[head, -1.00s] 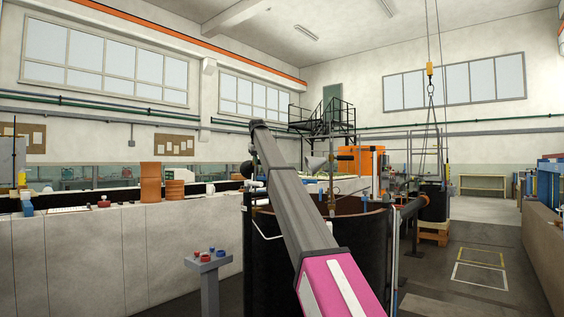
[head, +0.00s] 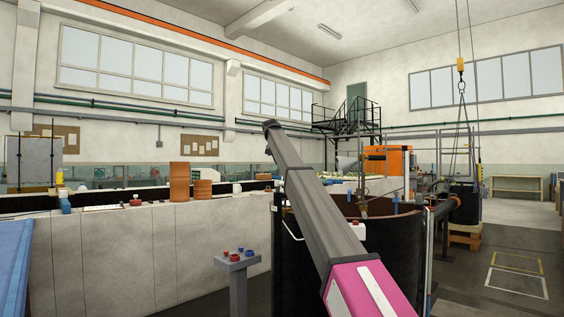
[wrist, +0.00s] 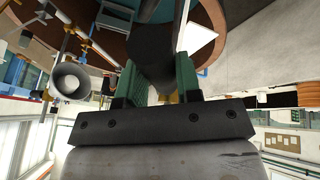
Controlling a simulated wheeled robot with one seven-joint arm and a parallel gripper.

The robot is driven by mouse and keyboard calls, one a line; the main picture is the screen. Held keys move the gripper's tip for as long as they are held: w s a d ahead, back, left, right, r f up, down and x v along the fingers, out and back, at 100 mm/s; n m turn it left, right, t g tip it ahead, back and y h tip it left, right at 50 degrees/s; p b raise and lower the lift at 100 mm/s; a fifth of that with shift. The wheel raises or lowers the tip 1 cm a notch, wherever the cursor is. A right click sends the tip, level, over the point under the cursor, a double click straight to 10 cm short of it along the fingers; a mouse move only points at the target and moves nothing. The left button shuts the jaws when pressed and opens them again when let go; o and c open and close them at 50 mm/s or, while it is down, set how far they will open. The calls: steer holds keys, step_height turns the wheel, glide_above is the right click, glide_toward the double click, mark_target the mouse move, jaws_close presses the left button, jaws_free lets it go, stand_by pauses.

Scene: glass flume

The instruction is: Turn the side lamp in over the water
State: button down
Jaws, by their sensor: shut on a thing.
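A grey cone-shaped lamp head (head: 346,163) shows in the head view above the far rim of the large dark round tank (head: 385,250), beside a thin upright post. In the wrist view a grey, open-mouthed cone (wrist: 70,80), probably the same lamp, is at the left, apart from my fingers. My gripper (wrist: 156,78) has green fingers on either side of a thick dark bar-like thing (wrist: 150,42) and is shut on it. I cannot tell whether this bar belongs to the lamp. In the head view my gripper is hidden behind my arm.
A long pale wall (head: 140,245) with a trough behind it runs along the left. A small grey pedestal with red and blue knobs (head: 238,262) stands before the tank. Terracotta pots (head: 180,177) sit on the wall. Open floor with painted rectangles (head: 516,284) is at the right.

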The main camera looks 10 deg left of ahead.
stand_by(0.3)
steer(key=c, duration=0.8)
jaws_free()
steer(key=shift+r, duration=0.15)
steer(key=v, duration=1)
steer(key=shift+r, duration=0.25)
steer(key=shift+s+a, duration=0.1)
steer(key=shift+a, duration=0.05)
